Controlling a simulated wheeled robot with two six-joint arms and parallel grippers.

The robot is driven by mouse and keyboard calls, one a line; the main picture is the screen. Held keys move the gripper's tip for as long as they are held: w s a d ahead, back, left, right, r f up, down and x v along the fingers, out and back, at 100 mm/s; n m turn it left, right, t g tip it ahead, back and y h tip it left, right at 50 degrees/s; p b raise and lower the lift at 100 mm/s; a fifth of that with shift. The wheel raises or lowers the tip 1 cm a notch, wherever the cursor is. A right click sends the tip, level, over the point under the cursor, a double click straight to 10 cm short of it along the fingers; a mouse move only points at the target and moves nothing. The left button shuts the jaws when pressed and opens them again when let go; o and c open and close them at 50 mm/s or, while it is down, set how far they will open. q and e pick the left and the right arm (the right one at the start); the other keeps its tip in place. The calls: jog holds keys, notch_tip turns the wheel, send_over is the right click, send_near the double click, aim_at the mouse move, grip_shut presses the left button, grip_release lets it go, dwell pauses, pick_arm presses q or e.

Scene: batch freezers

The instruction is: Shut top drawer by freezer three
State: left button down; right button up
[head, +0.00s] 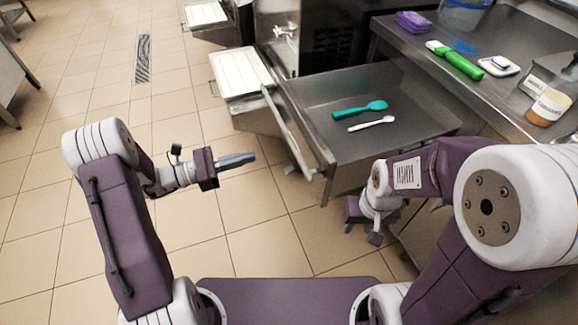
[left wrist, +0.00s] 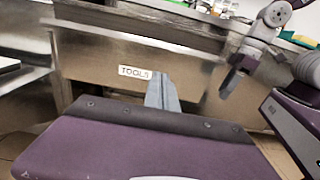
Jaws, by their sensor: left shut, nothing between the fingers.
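The top drawer (head: 305,92) stands open below the steel counter, with a teal spatula (head: 360,110) and a white spoon (head: 371,124) in it. In the left wrist view, a steel front with a TOOLS label (left wrist: 133,72) faces the camera. My left gripper (head: 250,158) is shut and empty, left of the drawer front and apart from it; its fingers also show in the left wrist view (left wrist: 163,92). My right gripper (head: 373,238) is low beside the drawer's near side, pointing down; its finger opening is unclear.
The counter (head: 500,108) holds a green-handled scoop (head: 460,63), a purple stack (head: 413,22), a small white dish (head: 499,66) and a labelled bottle (head: 550,102). A white-topped unit (head: 240,72) stands just beyond the drawer. Tiled floor at left is clear.

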aim_at(301, 145)
pick_arm(q)
jog(key=shift+a+f, duration=0.25)
jog(key=shift+f, duration=0.45)
pick_arm(e)
jog(key=shift+f, duration=0.6)
pick_arm(q)
jog(key=b+x, duration=0.4)
jog(key=x, duration=0.9)
jog(key=shift+w, duration=0.1)
jog(key=shift+w+d, duration=0.15)
jog(key=shift+d, duration=0.25)
pick_arm(e)
jog(key=shift+f, duration=2.15)
